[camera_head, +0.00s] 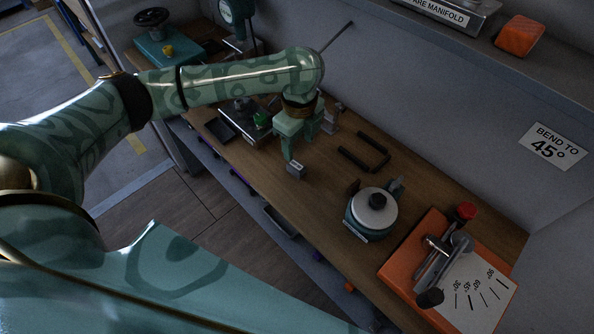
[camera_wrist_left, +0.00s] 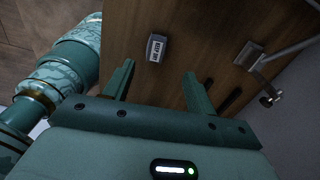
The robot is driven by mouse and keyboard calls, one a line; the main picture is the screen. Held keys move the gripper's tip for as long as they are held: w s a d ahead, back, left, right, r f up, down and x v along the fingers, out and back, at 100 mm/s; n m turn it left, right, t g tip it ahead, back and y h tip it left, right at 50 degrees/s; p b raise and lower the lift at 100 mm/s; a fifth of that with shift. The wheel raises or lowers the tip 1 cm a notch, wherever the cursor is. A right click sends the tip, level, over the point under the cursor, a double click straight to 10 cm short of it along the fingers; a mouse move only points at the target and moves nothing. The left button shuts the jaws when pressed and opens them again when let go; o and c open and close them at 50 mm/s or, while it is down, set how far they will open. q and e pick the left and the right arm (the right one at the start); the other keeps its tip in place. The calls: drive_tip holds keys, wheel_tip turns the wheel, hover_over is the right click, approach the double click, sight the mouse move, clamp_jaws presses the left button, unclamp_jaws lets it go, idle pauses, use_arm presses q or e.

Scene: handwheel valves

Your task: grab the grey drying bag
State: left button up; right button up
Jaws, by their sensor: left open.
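The grey drying bag (camera_head: 296,170) is a small grey block-like packet with a pale lettered label, lying on the wooden bench near its front edge. In the left wrist view the bag (camera_wrist_left: 156,48) lies beyond the fingertips, nearer the left finger. My left gripper (camera_head: 299,146) points down over the bench, just behind the bag in the head view. My right gripper is not in view.
A dark U-shaped bar (camera_head: 365,152) lies right of the gripper. Farther right stand a round teal device (camera_head: 360,232) and an orange bending jig (camera_head: 405,262). A small grey stand (camera_head: 330,120) is close behind the gripper; a dark tray (camera_head: 220,130) lies left.

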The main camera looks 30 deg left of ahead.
sight(296, 165)
use_arm(q)
wheel_tip(296, 165, down, 3)
drive_tip(key=shift+f+b, duration=0.1)
drive_tip(key=shift+b, duration=0.25)
drive_tip(key=f, duration=0.1)
drive_tip(key=f+b, duration=0.1)
drive_tip(key=f, duration=0.1)
drive_tip(key=f+b, duration=0.1)
drive_tip(key=f, duration=0.1)
drive_tip(key=shift+s+a+f, duration=0.1)
drive_tip(key=shift+s+a, duration=0.1)
drive_tip(key=shift+s, duration=0.15)
drive_tip(key=c, duration=1)
